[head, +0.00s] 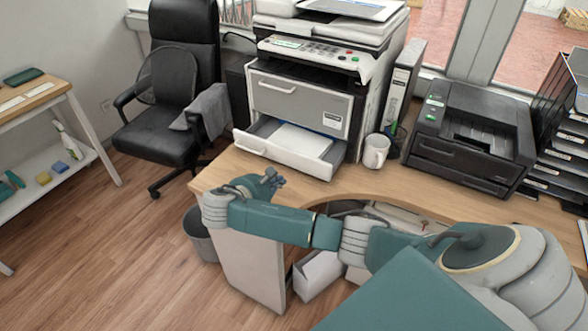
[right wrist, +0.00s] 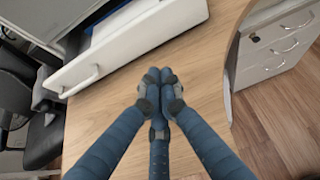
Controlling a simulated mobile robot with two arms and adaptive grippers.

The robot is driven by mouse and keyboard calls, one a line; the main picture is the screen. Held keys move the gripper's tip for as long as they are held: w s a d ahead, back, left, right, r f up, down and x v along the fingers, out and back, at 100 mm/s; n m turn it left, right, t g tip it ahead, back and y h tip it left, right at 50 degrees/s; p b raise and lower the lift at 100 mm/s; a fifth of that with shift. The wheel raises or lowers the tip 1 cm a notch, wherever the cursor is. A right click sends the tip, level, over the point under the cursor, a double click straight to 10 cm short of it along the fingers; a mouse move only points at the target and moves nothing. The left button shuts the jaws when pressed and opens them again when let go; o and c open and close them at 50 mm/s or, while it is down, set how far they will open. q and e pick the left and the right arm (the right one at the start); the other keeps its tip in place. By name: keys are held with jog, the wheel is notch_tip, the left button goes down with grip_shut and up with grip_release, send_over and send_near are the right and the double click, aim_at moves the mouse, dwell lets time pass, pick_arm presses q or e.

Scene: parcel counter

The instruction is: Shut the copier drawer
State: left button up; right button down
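The copier (head: 310,75) stands on the wooden desk. Its lower drawer (head: 320,170) is pulled out, with a stack of white paper (head: 298,140) inside. The drawer's pale front also shows in the right wrist view (right wrist: 135,45), with its handle (right wrist: 80,82) at left. My right gripper (head: 272,180) is in front of the drawer, above the desk's edge. In the right wrist view its fingertips (right wrist: 160,88) are together with nothing seen between them, apart from the drawer front. My left gripper is not in view.
A white mug (head: 376,151) stands right of the drawer, near a black printer (head: 474,135). A black office chair (head: 170,110) with a grey cloth (head: 204,115) is left of the copier.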

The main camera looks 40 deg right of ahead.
aim_at(312, 148)
jog(key=x, duration=0.6)
jog(key=shift+d+f, duration=0.15)
jog(key=shift+d, duration=0.15)
jog(key=d, duration=0.1)
jog(key=w+d, duration=0.1)
jog(key=shift+w+d+r, duration=0.1)
jog(key=shift+d+r, duration=0.1)
jog(key=shift+d, duration=0.1)
jog(key=shift+w+d+f, duration=0.1)
jog(key=shift+w+d, duration=0.05)
jog(key=shift+d, duration=0.2)
jog(key=w+d+b, duration=0.1)
jog(key=d, duration=0.3)
jog(key=w+d+b, duration=0.1)
jog(key=w+d, duration=0.1)
jog(key=d, duration=0.1)
jog(key=w+d+b, duration=0.1)
jog(key=d, duration=0.3)
jog(key=shift+w+d+f, duration=0.1)
jog(key=shift+w+d, duration=0.2)
jog(key=shift+w, duration=0.1)
jog(key=shift+d+r, duration=0.2)
jog(key=shift+r, duration=0.05)
